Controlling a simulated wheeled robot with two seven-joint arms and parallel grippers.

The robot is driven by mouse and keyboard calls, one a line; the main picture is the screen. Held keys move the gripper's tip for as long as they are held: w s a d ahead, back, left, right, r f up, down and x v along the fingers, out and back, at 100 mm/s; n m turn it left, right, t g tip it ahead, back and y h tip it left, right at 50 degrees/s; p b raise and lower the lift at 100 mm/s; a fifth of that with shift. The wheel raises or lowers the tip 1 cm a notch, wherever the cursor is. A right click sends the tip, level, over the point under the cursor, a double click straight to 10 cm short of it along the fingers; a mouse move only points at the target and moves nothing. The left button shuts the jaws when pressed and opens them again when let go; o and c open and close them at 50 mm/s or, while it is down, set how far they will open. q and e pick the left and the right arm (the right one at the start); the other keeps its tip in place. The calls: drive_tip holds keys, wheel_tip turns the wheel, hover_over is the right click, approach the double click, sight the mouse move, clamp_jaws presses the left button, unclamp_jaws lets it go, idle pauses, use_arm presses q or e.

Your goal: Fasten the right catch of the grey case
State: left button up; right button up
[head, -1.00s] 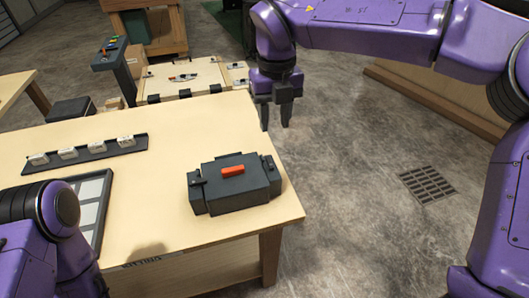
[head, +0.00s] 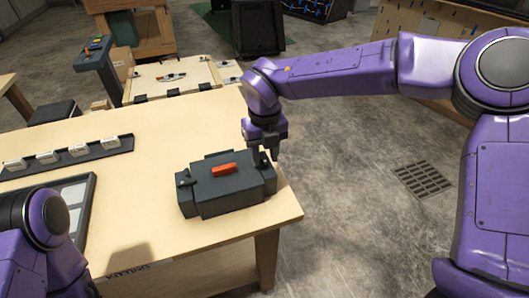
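The grey case (head: 228,190) sits on the wooden table near its right edge, with an orange-red handle (head: 224,170) on its lid. A dark catch (head: 184,179) shows at its left end. The right catch, at the right end, is mostly hidden behind my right gripper. My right gripper (head: 265,157) points down at the right end of the case, close to the catch; I cannot tell whether it touches it. The finger gap is too small and dark to judge. My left arm shows at the lower left, with its gripper out of view.
A dark strip (head: 85,159) with several white pieces lies on the table's left side. A dark-framed tray (head: 84,205) lies in front of it. A console panel (head: 170,76) stands behind the table. The table top (head: 140,220) left of the case is clear.

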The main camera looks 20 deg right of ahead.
drive_tip(key=shift+s, duration=0.1)
drive_tip(key=shift+c, duration=0.3)
clamp_jaws()
